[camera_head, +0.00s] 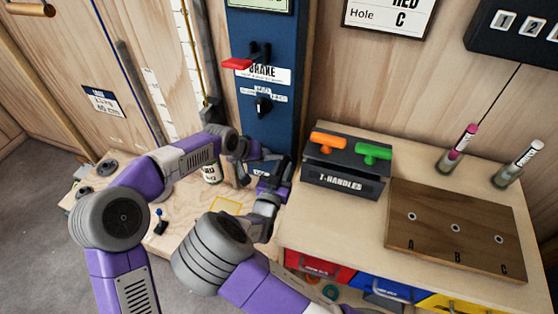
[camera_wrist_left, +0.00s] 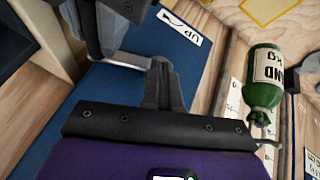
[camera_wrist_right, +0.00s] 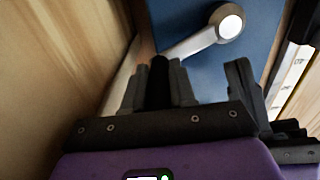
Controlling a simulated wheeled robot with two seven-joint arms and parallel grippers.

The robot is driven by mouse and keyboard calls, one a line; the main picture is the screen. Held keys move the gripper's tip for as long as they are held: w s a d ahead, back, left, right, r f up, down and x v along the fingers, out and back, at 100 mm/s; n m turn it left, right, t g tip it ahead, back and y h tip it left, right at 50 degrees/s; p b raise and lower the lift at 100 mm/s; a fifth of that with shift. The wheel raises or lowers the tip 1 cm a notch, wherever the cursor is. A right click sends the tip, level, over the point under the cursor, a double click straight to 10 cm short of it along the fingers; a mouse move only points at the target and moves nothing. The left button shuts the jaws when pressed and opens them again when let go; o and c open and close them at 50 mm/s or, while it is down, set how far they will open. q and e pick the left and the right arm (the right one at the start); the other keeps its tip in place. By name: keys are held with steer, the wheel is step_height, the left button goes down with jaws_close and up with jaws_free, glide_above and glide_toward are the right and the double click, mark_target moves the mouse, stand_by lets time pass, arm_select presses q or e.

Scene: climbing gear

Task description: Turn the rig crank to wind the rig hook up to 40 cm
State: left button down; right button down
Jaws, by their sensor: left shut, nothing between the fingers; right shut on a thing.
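The rig crank's silver arm and round hub (camera_wrist_right: 215,32) show on the blue column (camera_head: 268,105) in the right wrist view. My right gripper (camera_wrist_right: 160,75) is shut around the crank's black handle; in the head view, this gripper (camera_head: 275,180) is low in front of the column and hides the crank. My left gripper (camera_wrist_left: 160,80) is shut and empty near the crank's silver arm (camera_wrist_left: 125,60); it also shows beside the column in the head view (camera_head: 252,150). A green weight (camera_wrist_left: 264,82) with a white label shows in the left wrist view.
A red brake lever (camera_head: 237,64) is higher on the column. A height scale (camera_head: 180,60) runs left of it. The T-handle holder (camera_head: 343,184) and a wooden hole board (camera_head: 460,265) stand on the bench to the right. A label (camera_head: 103,101) reads 40 cm.

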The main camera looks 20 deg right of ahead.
mark_target(281, 167)
steer(key=shift+d+r, duration=0.1)
arm_select(q)
steer(key=s+d+r+m+g+y, duration=0.1)
steer(key=s+d+r+m+y, duration=0.1)
steer(key=s+r, duration=0.3)
steer(key=s+d+r+m+y, duration=0.1)
steer(key=s+d+r+m, duration=0.1)
steer(key=r, duration=0.6)
steer(key=x, duration=1)
steer(key=shift+s+a+f, duration=0.1)
steer(key=shift+s+a, duration=0.15)
steer(key=shift+s, duration=0.1)
arm_select(e)
steer(key=shift+r, duration=0.1)
